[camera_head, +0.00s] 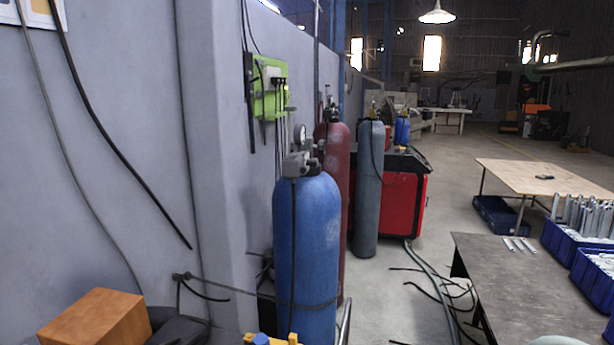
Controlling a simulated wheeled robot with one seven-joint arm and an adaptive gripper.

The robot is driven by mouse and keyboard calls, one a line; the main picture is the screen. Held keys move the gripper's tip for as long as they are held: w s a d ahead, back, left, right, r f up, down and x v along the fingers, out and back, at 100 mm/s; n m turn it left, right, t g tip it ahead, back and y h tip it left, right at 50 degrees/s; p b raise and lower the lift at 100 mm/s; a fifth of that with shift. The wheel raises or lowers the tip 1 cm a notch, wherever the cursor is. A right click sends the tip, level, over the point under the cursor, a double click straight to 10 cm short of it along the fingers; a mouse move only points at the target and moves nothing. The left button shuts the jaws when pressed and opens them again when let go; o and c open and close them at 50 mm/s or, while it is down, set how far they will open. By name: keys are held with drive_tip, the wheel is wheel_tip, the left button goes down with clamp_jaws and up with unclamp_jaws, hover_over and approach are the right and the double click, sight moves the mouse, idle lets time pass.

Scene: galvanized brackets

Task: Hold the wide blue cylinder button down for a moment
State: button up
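A small blue piece (261,339) shows at the bottom edge, left of centre, beside yellow parts (293,339). It is cut off by the frame, so I cannot tell whether it is the wide blue cylinder button or whether it is pressed. The large blue cylinder standing just behind it is a gas bottle (308,250) with a grey valve on top, not plainly a button. My gripper is not in view.
An orange-brown box (97,318) is at the lower left by the grey wall. A dark table (510,290) with blue bins (597,268) of metal brackets stands at right. Hoses (435,285) lie on the open floor between. A red machine (405,205) stands behind the bottles.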

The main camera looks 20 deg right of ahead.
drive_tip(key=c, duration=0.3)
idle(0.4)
